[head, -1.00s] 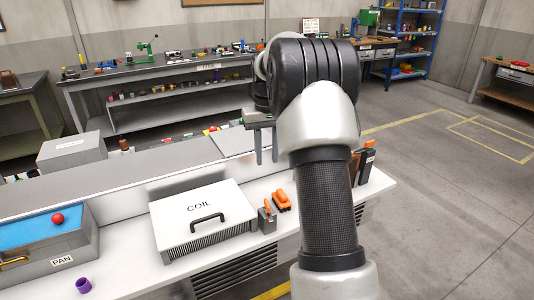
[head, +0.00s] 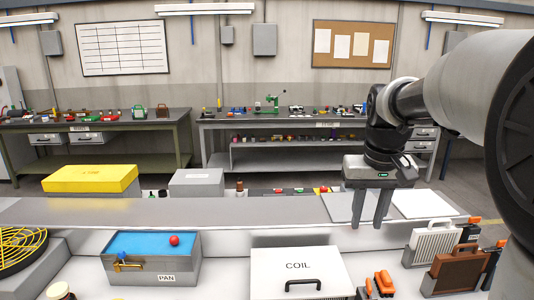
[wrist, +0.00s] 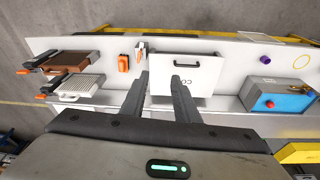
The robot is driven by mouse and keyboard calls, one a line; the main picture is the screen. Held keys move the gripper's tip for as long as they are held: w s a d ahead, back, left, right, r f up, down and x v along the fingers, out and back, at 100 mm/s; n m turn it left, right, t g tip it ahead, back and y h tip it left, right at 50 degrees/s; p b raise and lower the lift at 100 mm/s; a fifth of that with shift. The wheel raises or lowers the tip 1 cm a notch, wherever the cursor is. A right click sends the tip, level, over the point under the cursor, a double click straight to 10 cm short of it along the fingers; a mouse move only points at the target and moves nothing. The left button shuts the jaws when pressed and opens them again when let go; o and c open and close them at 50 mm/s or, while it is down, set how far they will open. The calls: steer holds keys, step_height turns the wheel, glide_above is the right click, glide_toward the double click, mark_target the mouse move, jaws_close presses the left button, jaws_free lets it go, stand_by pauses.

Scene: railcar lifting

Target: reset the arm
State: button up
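My gripper (head: 368,222) hangs fingers-down at the right of the head view, in front of the grey ledge and above the white work surface. Its two fingers are parted with nothing between them. In the wrist view my gripper (wrist: 159,76) also shows parted fingers, over the bench near the white COIL cover (wrist: 186,84). The COIL cover (head: 297,262) lies below and left of my gripper in the head view. My arm reaches in from the right edge, and its near links hide part of the right side.
A PAN box (head: 168,277) with blue top and red ball (head: 174,240) sits left. Orange clips (head: 384,282), a white finned block (head: 436,241) and a brown block (head: 455,268) stand right. A yellow box (head: 92,179) and grey box (head: 196,182) stand behind the ledge.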

steer(key=s+a+t+p, duration=0.1)
steer(key=s+a, duration=0.3)
steer(key=s, duration=0.5)
steer(key=s+a+n+t+p, duration=0.1)
steer(key=s+a, duration=0.3)
steer(key=s, duration=0.6)
steer(key=shift+s+r+t+y, duration=0.25)
steer(key=shift+r+t+y, duration=0.05)
steer(key=shift+t, duration=0.3)
